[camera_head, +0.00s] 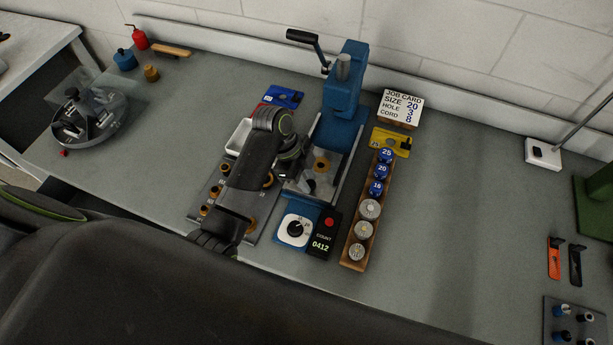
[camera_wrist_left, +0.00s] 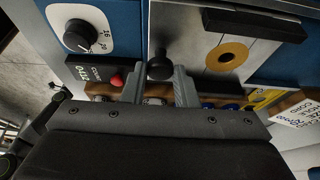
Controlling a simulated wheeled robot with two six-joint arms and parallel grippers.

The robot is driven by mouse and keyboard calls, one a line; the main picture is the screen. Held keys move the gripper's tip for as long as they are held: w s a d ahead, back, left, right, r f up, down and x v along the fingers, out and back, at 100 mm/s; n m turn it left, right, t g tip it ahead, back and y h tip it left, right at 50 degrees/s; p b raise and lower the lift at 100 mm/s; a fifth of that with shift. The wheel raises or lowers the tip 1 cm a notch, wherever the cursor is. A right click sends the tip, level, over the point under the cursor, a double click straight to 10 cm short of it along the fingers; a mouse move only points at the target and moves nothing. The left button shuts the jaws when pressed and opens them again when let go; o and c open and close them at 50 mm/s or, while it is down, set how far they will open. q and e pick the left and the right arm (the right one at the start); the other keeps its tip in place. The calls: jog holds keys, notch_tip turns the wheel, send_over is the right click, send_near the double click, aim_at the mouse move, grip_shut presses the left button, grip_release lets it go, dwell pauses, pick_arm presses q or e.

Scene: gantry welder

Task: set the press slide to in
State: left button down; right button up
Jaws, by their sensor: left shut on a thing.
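The blue arbor press (camera_head: 345,85) stands at the middle of the bench, its lever at the upper left. The press slide is a bright metal plate (camera_head: 325,158) at its base, between rails, with a brass ring on it. In the left wrist view the slide plate (camera_wrist_left: 200,75) carries a black knob (camera_wrist_left: 160,67) beside the ring. My left gripper (camera_head: 298,170) is low at the slide's left side. In the wrist view its fingers (camera_wrist_left: 160,82) are on both sides of the knob and shut on it. My right gripper is out of view.
A dial (camera_head: 295,229) and a counter box (camera_head: 325,234) sit in front of the press. A wooden rack (camera_head: 355,250) of round dies stands to the right. A tray (camera_head: 209,213) with brass pieces lies left, partly behind my arm.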

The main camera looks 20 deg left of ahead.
pick_arm(q)
jog(key=b, duration=0.3)
send_near(326, 164)
jog(key=x, duration=0.2)
jog(key=s+x, duration=0.1)
jog(key=x, duration=0.1)
jog(key=shift+f, duration=0.35)
jog(key=shift+w+r, duration=0.1)
jog(key=shift+w, duration=0.25)
jog(key=c, duration=1.1)
grip_release()
jog(key=shift+c, duration=0.2)
jog(key=shift+r, duration=0.1)
